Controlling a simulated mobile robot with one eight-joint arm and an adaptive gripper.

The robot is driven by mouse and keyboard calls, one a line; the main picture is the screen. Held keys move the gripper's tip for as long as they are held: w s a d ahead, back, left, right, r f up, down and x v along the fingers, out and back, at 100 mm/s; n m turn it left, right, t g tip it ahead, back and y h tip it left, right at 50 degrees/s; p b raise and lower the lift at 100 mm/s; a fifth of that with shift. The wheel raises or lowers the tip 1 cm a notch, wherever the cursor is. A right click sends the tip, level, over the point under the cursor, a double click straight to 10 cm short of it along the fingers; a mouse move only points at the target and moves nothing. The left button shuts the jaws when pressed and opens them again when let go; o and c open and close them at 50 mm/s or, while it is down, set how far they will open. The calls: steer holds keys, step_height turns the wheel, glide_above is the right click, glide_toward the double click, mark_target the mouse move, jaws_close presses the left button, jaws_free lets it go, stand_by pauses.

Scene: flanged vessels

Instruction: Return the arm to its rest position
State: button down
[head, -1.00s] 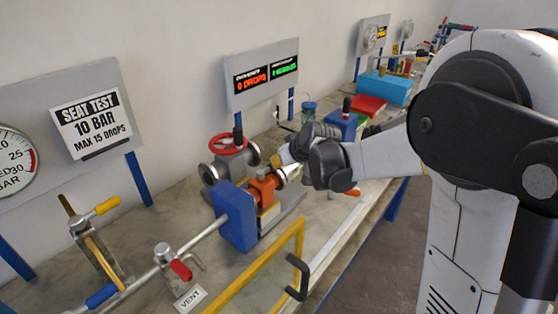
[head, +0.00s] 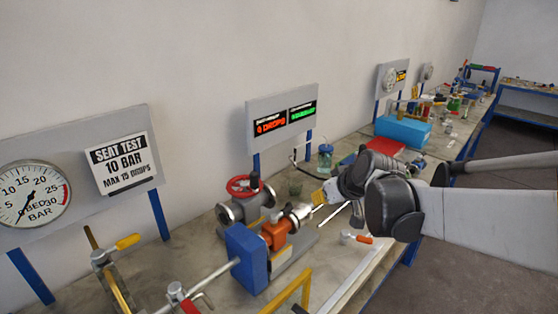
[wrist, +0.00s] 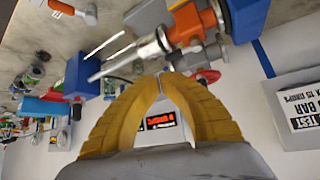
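My gripper (head: 323,198) is above the bench, just right of the clamped valve's end. In the wrist view its yellow fingers (wrist: 165,76) meet at the tips, with an empty gap between them lower down. I see nothing held. The flanged valve with a red handwheel (head: 247,202) sits on the bench behind an orange fitting (head: 275,234) and a blue block (head: 246,258). The wrist view also shows the orange fitting (wrist: 192,22) close beyond the fingertips. My forearm reaches in from the right.
A gauge panel with a seat test sign (head: 122,163) stands at left, and a drops display (head: 283,119) behind the valve. A yellow rail (head: 288,292) is in front. An orange-handled tool (head: 357,238) lies near the bench edge. A blue box (head: 403,131) is farther back. The aisle at right is open floor.

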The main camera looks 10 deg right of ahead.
steer(key=s+a+f+m+h+b, duration=0.1)
steer(key=s+f+b, duration=0.1)
steer(key=s, duration=1)
steer(key=s+a+f+m+g+h+b, duration=0.1)
steer(key=s+f+b, duration=0.2)
steer(key=s, duration=0.9)
step_height(320, 180, down, 2)
steer(key=shift+s+a+f+m+g, duration=0.25)
steer(key=shift+s+a+m+g, duration=0.05)
steer(key=shift+s+a, duration=0.1)
